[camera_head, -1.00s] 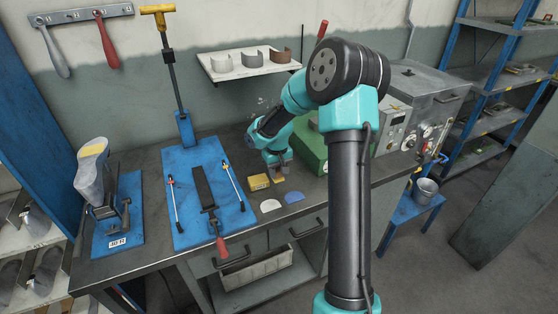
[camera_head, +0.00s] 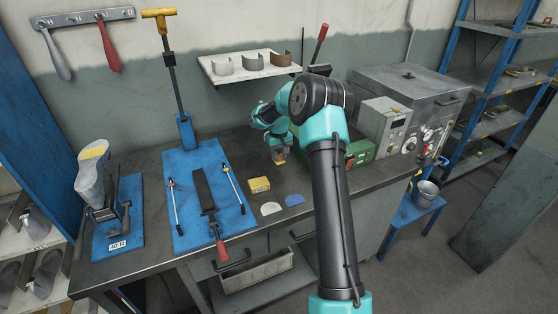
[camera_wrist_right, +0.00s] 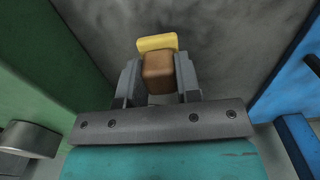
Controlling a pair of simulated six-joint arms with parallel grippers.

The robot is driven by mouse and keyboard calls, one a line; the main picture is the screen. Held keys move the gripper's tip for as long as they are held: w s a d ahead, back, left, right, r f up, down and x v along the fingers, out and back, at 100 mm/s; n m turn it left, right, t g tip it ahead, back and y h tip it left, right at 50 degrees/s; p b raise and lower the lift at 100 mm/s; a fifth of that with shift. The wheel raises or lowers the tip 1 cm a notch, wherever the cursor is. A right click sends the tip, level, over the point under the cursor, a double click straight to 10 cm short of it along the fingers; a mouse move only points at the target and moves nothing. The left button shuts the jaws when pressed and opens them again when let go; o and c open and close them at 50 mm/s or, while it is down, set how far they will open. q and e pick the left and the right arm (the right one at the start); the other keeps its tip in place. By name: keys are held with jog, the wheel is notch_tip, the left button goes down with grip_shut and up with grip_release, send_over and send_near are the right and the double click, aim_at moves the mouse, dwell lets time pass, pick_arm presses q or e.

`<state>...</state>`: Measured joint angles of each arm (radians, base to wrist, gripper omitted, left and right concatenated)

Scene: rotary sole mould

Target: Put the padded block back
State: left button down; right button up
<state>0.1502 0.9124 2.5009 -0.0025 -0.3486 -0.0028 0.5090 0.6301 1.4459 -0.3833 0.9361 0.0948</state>
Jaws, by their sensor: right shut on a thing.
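My right gripper (camera_head: 279,155) is shut on the padded block (camera_wrist_right: 158,72), over the back of the bench beside the green machine. In the wrist view the right gripper (camera_wrist_right: 159,88) has one finger on each side of the block. The block is brown, with a yellow part (camera_wrist_right: 157,43) at its far end. In the head view it is small and mostly hidden by the fingers; I cannot tell whether it touches the bench. My left gripper is not in view.
A yellow box (camera_head: 259,185) lies on the dark bench, with a white half-disc (camera_head: 271,209) and a blue half-disc (camera_head: 294,200) in front. The blue board (camera_head: 190,160) is left. The green machine (camera_head: 358,152) stands close right of my gripper. A shelf (camera_head: 250,66) hangs above.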

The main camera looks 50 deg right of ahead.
aim_at(279, 159)
jog(key=shift+w+d+f, duration=0.15)
jog(key=shift+w+d, duration=0.1)
jog(key=shift+d, duration=0.05)
jog(key=shift+f, duration=1.6)
jog(key=shift+f, duration=0.2)
jog(key=o, duration=0.9)
jog(key=shift+r, duration=0.15)
notch_tip(279, 159, up, 12)
jog(key=shift+r, duration=0.1)
